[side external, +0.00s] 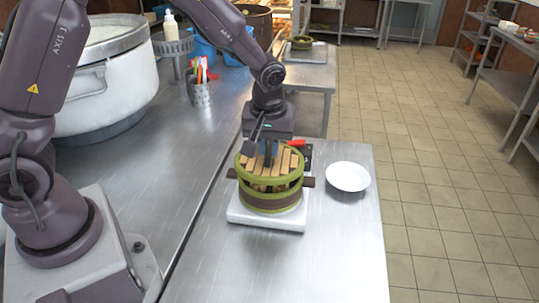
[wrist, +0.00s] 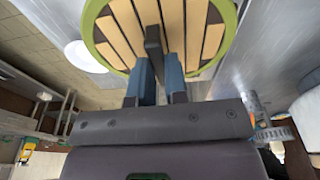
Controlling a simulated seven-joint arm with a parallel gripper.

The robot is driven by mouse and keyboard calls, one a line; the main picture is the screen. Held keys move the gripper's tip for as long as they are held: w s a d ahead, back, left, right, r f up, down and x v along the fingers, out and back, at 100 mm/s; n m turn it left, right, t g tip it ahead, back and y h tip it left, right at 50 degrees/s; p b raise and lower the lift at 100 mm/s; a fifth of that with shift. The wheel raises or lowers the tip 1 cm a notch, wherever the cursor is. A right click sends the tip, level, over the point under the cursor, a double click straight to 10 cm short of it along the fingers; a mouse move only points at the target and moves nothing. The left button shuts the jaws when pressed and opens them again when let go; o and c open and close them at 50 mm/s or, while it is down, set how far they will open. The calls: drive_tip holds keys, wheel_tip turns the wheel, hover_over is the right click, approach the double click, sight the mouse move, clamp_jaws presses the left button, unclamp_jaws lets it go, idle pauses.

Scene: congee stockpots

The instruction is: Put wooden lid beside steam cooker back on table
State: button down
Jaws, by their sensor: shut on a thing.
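The wooden lid (side external: 273,164) is a round disc of light slats with a green rim and a dark handle bar. In the side view it sits tilted at the top of the steam cooker (side external: 270,198), a round green and brown vessel with side handles on a white base. My gripper (side external: 268,160) points down over the lid. In the wrist view my gripper (wrist: 160,75) is shut on the dark handle of the lid (wrist: 190,25). The lid hides the inside of the cooker, and I cannot tell whether they touch all round.
A white plate (side external: 348,177) lies on the steel table (side external: 335,250) to the right of the cooker. A black and red object (side external: 299,148) is behind it. A large pot (side external: 105,80) and a utensil holder (side external: 200,90) stand on the left counter. The front of the table is clear.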

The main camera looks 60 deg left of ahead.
drive_tip(key=s+r, duration=0.1)
drive_tip(key=r, duration=0.1)
drive_tip(key=s+r, duration=0.3)
drive_tip(key=r, duration=0.1)
drive_tip(key=shift+s, duration=0.35)
drive_tip(key=s+r, duration=0.4)
drive_tip(key=s, duration=0.5)
drive_tip(key=shift+s+d, duration=0.15)
drive_tip(key=shift+d, duration=0.05)
drive_tip(key=w+d+f+m+t, duration=0.1)
drive_tip(key=w+d+f+m, duration=0.4)
drive_tip(key=d+f, duration=0.55)
drive_tip(key=w+d+f, duration=0.2)
drive_tip(key=w+f, duration=0.1)
drive_tip(key=w, duration=0.2)
drive_tip(key=w+d+f, duration=0.2)
drive_tip(key=w+d, duration=0.1)
drive_tip(key=w, duration=0.2)
drive_tip(key=w+d+f, duration=0.2)
drive_tip(key=w+f, duration=0.1)
drive_tip(key=w, duration=0.2)
drive_tip(key=shift+w+d+f, duration=0.15)
drive_tip(key=shift+d+f, duration=0.15)
drive_tip(key=shift+d+x, duration=0.15)
drive_tip(key=shift+x, duration=0.7)
drive_tip(key=shift+d+x, duration=0.15)
drive_tip(key=shift+x, duration=0.7)
drive_tip(key=shift+f, duration=0.2)
